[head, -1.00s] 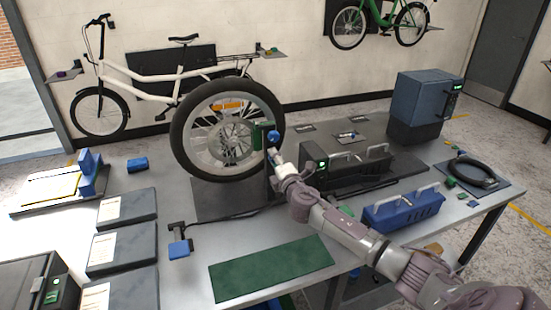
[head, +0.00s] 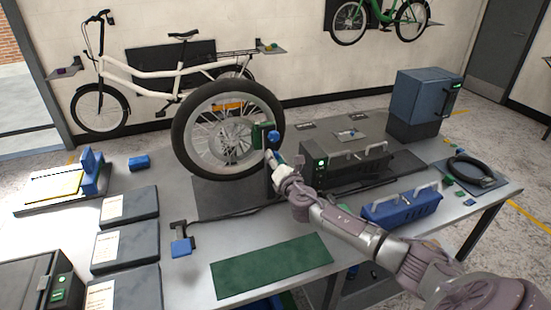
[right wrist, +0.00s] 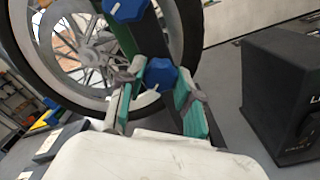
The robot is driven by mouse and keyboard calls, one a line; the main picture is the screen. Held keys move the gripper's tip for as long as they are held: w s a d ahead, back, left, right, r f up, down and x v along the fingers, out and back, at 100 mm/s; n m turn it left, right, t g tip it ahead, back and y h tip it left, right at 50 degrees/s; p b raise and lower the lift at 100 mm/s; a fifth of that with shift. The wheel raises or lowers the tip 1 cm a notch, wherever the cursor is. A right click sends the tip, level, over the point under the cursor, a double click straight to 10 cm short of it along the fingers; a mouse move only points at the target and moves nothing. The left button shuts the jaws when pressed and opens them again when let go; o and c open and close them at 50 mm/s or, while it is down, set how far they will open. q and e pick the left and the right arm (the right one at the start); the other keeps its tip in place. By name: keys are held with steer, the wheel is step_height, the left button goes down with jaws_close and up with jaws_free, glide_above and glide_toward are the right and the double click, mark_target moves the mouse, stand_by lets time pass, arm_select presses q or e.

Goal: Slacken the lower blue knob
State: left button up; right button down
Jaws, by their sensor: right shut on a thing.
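The lower blue knob (right wrist: 160,74) sits on the dark upright post beside the wheel, with a white mark on its face. My right gripper (right wrist: 158,98) is shut on it, one teal-padded finger on each side. In the head view my right gripper (head: 272,162) is at the post and largely hides the lower knob. The upper blue knob (right wrist: 125,9) is above it, apart from the fingers, and also shows in the head view (head: 273,137). The wheel (head: 182,150) stands upright behind the post. My left gripper is not in view.
A black case (head: 345,165) and a blue toolbox (head: 402,208) with pale handles stand to the right, close to my right arm. A green mat (head: 272,265) lies at the front. Dark boxes (head: 128,205) line the left. A dark blue cabinet (head: 420,100) stands at the back right.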

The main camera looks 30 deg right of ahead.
steer(key=shift+f, duration=0.15)
stand_by(0.3)
steer(key=c, duration=0.8)
jaws_free()
steer(key=shift+o, duration=0.2)
steer(key=v, duration=1.2)
